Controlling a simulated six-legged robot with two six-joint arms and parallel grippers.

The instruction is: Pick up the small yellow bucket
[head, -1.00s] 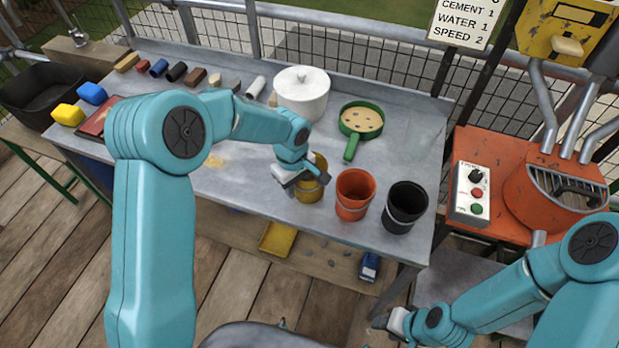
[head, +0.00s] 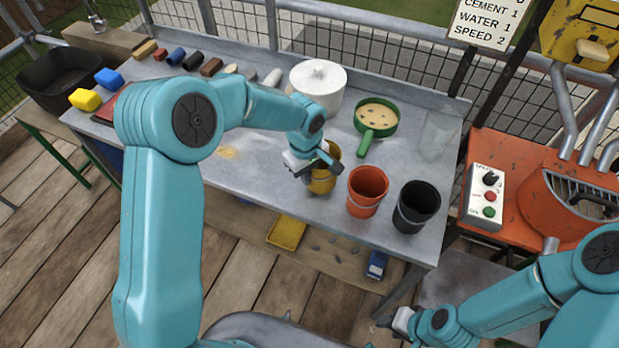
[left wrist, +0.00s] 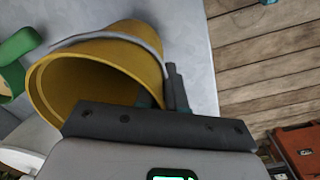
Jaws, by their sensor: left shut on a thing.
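The small yellow bucket (head: 322,184) is at the front of the grey worktable (head: 250,178), left of the orange bucket (head: 367,190). My left gripper (head: 318,165) is shut on it and partly covers it. In the left wrist view the yellow bucket (left wrist: 132,32) shows its open mouth and a grey handle, with the dark gripper against its rim. Whether its base touches the table is hard to tell. My right gripper (head: 392,322) is low at the bottom right, away from the bucket; its jaws are too small to read.
A black bucket (head: 417,205) stands right of the orange one. Behind are a green pan (head: 377,118) and a white lidded pot (head: 318,87). Coloured blocks line the table's back left. An orange mixer (head: 575,195) stands at right. The table's middle left is mostly clear.

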